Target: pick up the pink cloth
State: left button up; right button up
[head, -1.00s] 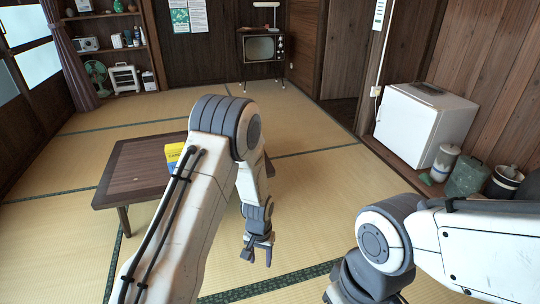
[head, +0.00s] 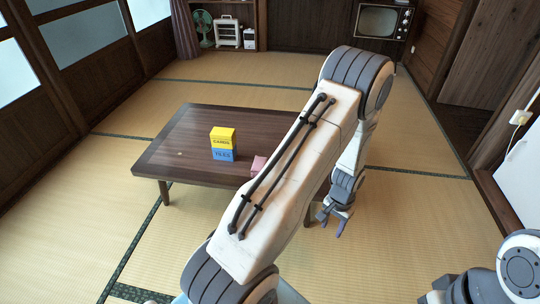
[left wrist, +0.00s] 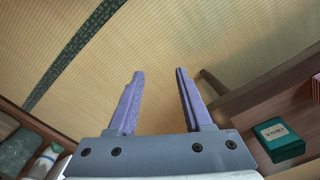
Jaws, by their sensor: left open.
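A small pink thing (head: 259,165), probably the pink cloth, lies on the low brown table (head: 185,152). My left arm hides part of it in the head view, so its full shape cannot be told. My left gripper (head: 333,225) hangs over the tatami just past the table's right end, to the right of the pink thing. It is open and empty. In the left wrist view its two fingers (left wrist: 160,90) stand apart over bare mat, and no pink shows there. Part of my right arm shows at the lower right; its gripper is out of view.
A television (head: 381,20) stands at the back. Tatami around the table is clear.

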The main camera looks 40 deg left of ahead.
aim_at(259, 162)
jog(key=u, duration=0.5)
jog(key=i, duration=1.15)
jog(key=u, duration=0.7)
